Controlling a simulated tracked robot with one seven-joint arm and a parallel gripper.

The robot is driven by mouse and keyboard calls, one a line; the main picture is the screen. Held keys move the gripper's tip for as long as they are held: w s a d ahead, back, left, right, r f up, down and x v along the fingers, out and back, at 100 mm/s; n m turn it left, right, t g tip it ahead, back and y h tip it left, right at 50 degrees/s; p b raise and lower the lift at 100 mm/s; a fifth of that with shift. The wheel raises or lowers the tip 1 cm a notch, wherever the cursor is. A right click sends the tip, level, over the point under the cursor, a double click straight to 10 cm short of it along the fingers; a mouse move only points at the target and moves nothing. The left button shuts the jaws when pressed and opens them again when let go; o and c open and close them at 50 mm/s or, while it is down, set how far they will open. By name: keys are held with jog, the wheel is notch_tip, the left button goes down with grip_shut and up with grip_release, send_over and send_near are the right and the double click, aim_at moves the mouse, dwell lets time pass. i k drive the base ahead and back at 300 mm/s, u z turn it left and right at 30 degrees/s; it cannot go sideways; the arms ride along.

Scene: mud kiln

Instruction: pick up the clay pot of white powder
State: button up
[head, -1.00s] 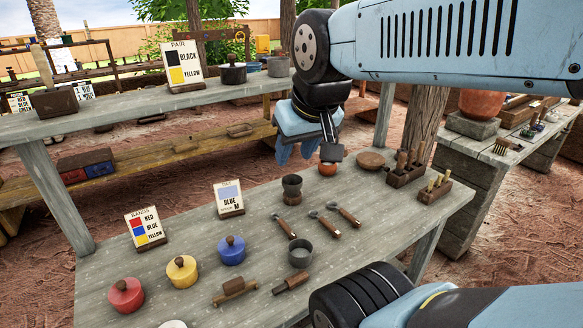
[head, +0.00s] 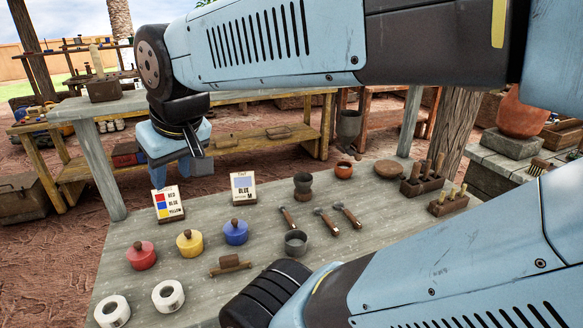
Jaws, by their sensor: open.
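No pot with white powder showing can be made out. A small orange clay pot (head: 343,170) stands at the back of the grey plank table (head: 135,225); its contents are too small to tell. A larger terracotta pot (head: 521,114) stands on a block at the far right, its inside not visible. My gripper (head: 181,174) is open and empty, pointing down at the upper left, in front of the back bench. In the picture it is just above the colour sign, well left of both pots.
Lidded red (head: 141,256), yellow (head: 189,243) and blue (head: 236,232) pots, two white rolls (head: 168,295), signs (head: 167,204), a grey cup (head: 296,243), a dark cup (head: 303,185) and several tools share the table. A wooden disc (head: 388,169) and tool blocks (head: 424,181) stand right of the small pot.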

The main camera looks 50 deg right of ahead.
aim_at(343, 170)
jog(key=u, duration=0.55)
jog(key=k, duration=1.55)
jog(key=z, duration=1.95)
jog(key=i, duration=1)
jog(key=z, duration=0.1)
